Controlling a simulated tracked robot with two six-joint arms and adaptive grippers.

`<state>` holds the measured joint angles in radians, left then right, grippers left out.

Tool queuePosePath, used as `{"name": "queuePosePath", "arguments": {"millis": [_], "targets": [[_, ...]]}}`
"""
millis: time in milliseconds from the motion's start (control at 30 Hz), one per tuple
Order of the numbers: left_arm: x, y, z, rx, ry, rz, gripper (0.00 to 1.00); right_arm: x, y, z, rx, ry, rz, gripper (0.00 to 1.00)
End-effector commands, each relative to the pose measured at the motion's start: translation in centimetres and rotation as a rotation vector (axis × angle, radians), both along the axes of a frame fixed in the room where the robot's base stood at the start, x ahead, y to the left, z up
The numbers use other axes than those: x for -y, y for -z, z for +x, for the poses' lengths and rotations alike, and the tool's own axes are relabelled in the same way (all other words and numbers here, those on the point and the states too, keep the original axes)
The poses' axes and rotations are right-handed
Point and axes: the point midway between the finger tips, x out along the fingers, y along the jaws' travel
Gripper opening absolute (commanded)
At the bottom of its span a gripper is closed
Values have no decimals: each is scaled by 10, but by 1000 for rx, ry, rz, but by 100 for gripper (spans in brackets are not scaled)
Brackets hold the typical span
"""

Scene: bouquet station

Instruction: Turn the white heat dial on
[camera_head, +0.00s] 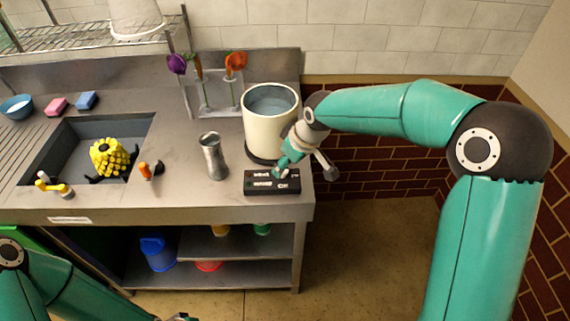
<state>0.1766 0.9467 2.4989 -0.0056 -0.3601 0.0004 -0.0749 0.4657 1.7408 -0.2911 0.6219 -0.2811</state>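A black control box (262,187) with white lettering, including what looks like "ON", sits at the counter's front right corner. The white heat dial cannot be made out clearly; my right gripper covers part of the box's top. My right gripper (282,163) points down at the back of the box, its fingertips at or just above it. I cannot tell whether it touches the dial or how far its fingers are parted. A cream pot (260,128) with bluish contents stands right behind it. My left gripper (181,318) barely shows at the bottom edge, away from the counter.
A metal cup (213,157) stands left of the box. A flower rack (207,95) stands behind it. The sink (66,143) holds a yellow object (108,157). An orange-handled tool (151,170) lies beside the sink. The lower shelf (235,275) holds colored containers.

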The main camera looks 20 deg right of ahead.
Motion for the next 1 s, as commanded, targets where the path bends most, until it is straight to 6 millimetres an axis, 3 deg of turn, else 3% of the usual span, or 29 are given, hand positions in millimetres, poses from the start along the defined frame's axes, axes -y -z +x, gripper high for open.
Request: {"name": "queuePosePath", "arguments": {"millis": [200, 533, 900, 1000], "targets": [[0, -3, 0, 0, 0, 0, 40, -4, 19, 7, -1, -1, -1, 58], [0, -3, 0, 0, 0, 0, 40, -5, 22, 8, 1, -1, 0, 58], [0, -3, 0, 0, 0, 0, 40, -5, 21, 8, 1, -1, 0, 0], [0, -3, 0, 0, 0, 0, 40, -5, 21, 8, 1, 0, 0, 0]]}}
